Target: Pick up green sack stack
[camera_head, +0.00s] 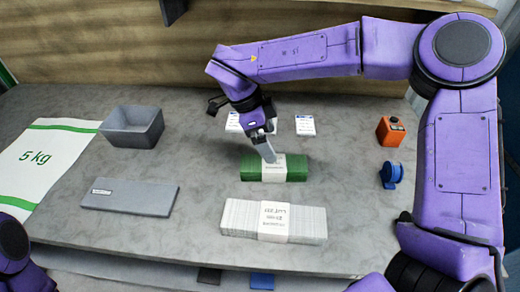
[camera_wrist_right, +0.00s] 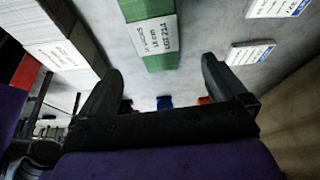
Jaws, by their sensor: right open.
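The green sack stack (camera_head: 249,169) lies on the grey table with a white paper band around its middle. It also shows in the right wrist view (camera_wrist_right: 158,62), between and beyond the fingertips. My right gripper (camera_head: 268,152) is at the stack's back edge in the head view, seemingly just above it; contact cannot be told. In the right wrist view my right gripper (camera_wrist_right: 160,75) has its two fingers wide apart with nothing held. My left gripper is out of view; only a purple part of my left arm shows at the lower left.
A white sack stack (camera_head: 305,224) lies in front of the green one. A grey bin (camera_head: 133,128), a grey flat block (camera_head: 130,196) and a 5 kg sack (camera_head: 45,160) are left. An orange device (camera_head: 390,131) and a blue tape dispenser (camera_head: 391,174) are right. White cards (camera_head: 305,125) lie behind.

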